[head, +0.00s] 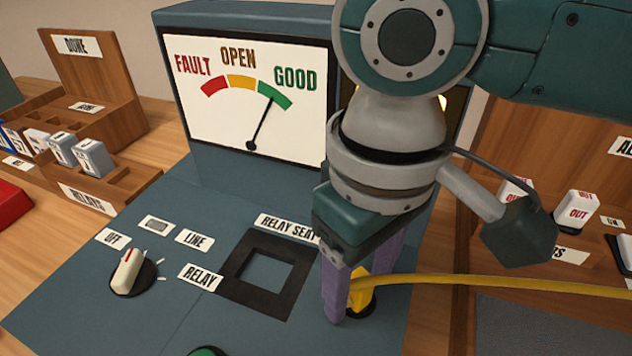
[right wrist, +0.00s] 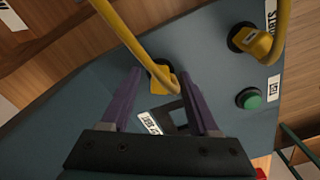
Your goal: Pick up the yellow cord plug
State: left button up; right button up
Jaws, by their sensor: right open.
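The yellow cord plug (head: 361,291) sits at a dark round socket in the blue-grey panel, and its yellow cord (head: 510,284) runs off to the right. My right gripper (head: 358,296) is open above the panel, with one purple finger on each side of the plug; the near finger hides part of it. My left gripper is not in view.
Another yellow plug (right wrist: 256,41) sits in a second socket, near a green button (right wrist: 248,98). The square relay seat (head: 268,270) and a dial knob (head: 130,272) lie left of my gripper. A meter (head: 250,90) stands behind, its needle in the green. Wooden racks flank the panel.

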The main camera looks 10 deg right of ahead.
aim_at(362, 277)
jog(key=shift+c, duration=0.3)
grip_shut()
jog(key=shift+r, duration=0.15)
notch_tip(362, 277, up, 20)
jog(key=p, duration=0.5)
